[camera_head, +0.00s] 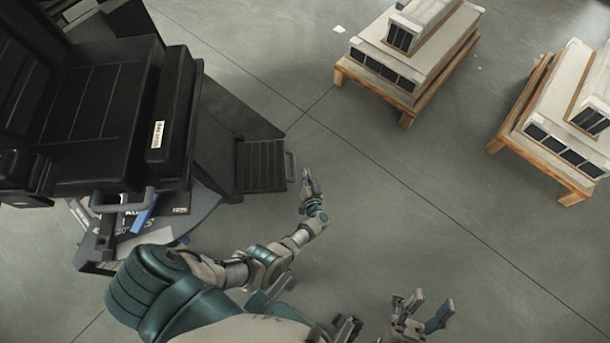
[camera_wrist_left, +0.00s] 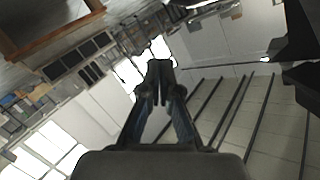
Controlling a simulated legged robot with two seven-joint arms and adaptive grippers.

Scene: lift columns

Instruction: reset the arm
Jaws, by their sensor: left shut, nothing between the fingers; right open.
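My left arm reaches from the lower left of the head view. Its gripper (camera_head: 307,178) is over the grey floor, just right of the black machine's step, with a narrow tip. In the left wrist view the same gripper (camera_wrist_left: 158,68) shows its two fingertips together with nothing between them. My right gripper (camera_head: 428,303) is at the bottom of the head view. Its fingers are spread apart and nothing is between them.
A black machine with a seat (camera_head: 85,100) fills the left, with a step plate (camera_head: 261,166) and handle near my left gripper. Two loaded wooden pallets (camera_head: 405,112) (camera_head: 570,190) stand at the upper right. The grey floor (camera_head: 410,210) between is clear.

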